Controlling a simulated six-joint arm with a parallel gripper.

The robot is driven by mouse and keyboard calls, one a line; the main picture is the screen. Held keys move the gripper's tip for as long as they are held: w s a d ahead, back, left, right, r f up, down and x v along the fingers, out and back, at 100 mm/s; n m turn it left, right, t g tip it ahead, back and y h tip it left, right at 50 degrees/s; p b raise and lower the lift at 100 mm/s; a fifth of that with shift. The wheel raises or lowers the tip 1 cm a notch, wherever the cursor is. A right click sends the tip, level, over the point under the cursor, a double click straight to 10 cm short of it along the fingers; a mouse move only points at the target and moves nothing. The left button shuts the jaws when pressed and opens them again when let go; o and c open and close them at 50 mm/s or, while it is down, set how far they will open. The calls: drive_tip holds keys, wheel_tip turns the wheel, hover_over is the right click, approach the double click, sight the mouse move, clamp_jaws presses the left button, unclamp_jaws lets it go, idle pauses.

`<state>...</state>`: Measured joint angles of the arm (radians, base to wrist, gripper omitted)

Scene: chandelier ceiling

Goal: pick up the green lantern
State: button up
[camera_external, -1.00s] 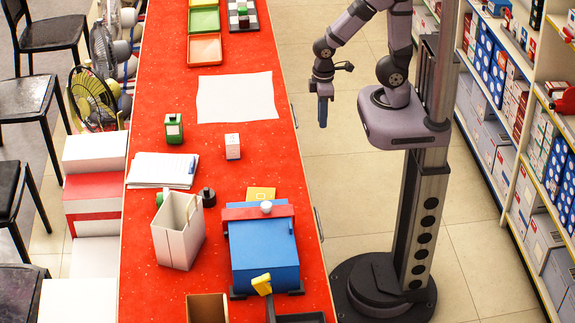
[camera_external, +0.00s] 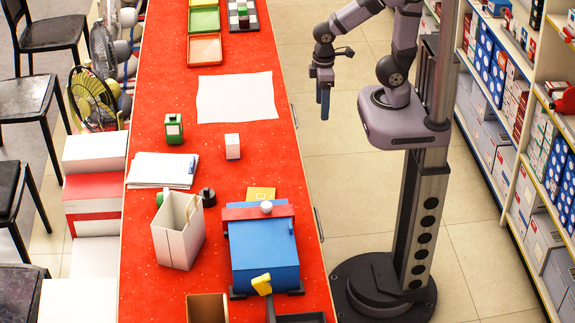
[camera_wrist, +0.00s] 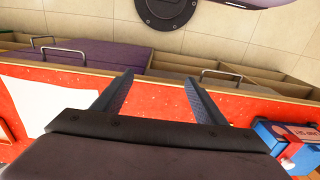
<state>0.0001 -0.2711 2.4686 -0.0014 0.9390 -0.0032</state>
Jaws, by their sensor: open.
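The green lantern (camera_external: 173,128) stands upright on the red counter (camera_external: 160,230), near its left edge, above the paper stack in the external view. My gripper (camera_external: 326,103) hangs beyond the counter's right edge, well to the right of the lantern and apart from it. In the wrist view my gripper (camera_wrist: 158,95) shows two spread fingers with nothing between them. The lantern is not visible in the wrist view.
A small white box (camera_external: 232,146) stands right of the lantern. A paper stack (camera_external: 160,170), an open white container (camera_external: 178,230) and a blue box (camera_external: 263,250) stand nearer. A white sheet (camera_external: 237,97) lies flat behind.

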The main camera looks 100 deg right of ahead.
drive_tip(key=w+d+f+t+b, duration=0.1)
drive_tip(key=w+f+t+b, duration=0.25)
drive_tip(key=w, duration=0.95)
drive_tip(key=t+h+b, duration=0.1)
drive_tip(key=t+b, duration=0.6)
drive_tip(key=t, duration=0.3)
approach(178, 117)
drive_tip(key=w, duration=0.1)
drive_tip(key=w+d+m+t+b, duration=0.1)
drive_tip(key=w+t+b, duration=0.2)
drive_tip(key=w+t, duration=0.25)
drive_tip(key=shift+g+h, duration=0.3)
drive_tip(key=shift+g, duration=0.2)
drive_tip(key=f, duration=0.4)
drive_tip(key=shift+w, duration=0.2)
drive_tip(key=w+p, duration=0.1)
drive_tip(key=w, duration=0.6)
drive_tip(key=shift+w+d+p, duration=0.15)
drive_tip(key=shift+d+p, duration=0.15)
drive_tip(key=shift+p, duration=0.1)
clamp_jaws()
drive_tip(key=shift+r, duration=0.1)
